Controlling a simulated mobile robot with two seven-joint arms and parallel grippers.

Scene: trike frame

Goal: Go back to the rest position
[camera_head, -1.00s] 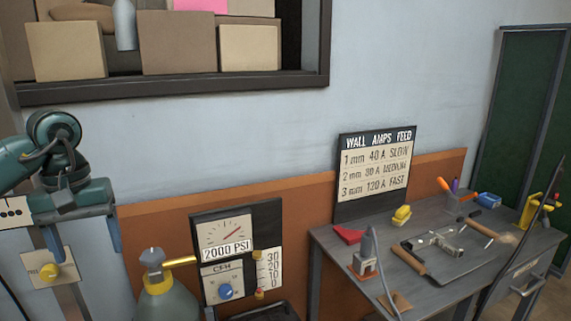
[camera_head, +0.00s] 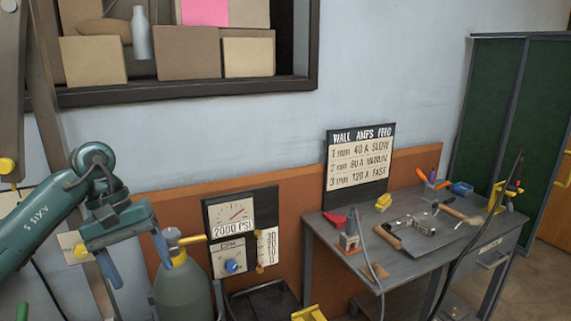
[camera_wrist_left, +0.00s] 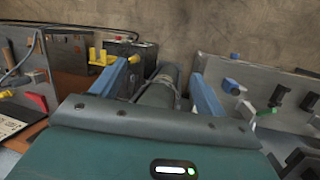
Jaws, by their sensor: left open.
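My left gripper (camera_head: 140,260) is at the left of the head view, at the end of my teal arm. Its two blue fingers point down and are spread apart with nothing visible between them. In the head view the right finger overlaps the top of a grey-green gas cylinder (camera_head: 185,292); I cannot tell whether they touch. In the left wrist view the fingers of the gripper (camera_wrist_left: 164,92) stand well apart, with a dark cylindrical shape beyond them. My right gripper is not in view.
A gauge panel (camera_head: 240,215) stands beside the cylinder. A grey workbench (camera_head: 335,238) with tools and a wall sign (camera_head: 358,165) is at right. A shelf opening with boxes (camera_head: 187,66) is above. A green cabinet (camera_head: 490,110) stands at far right.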

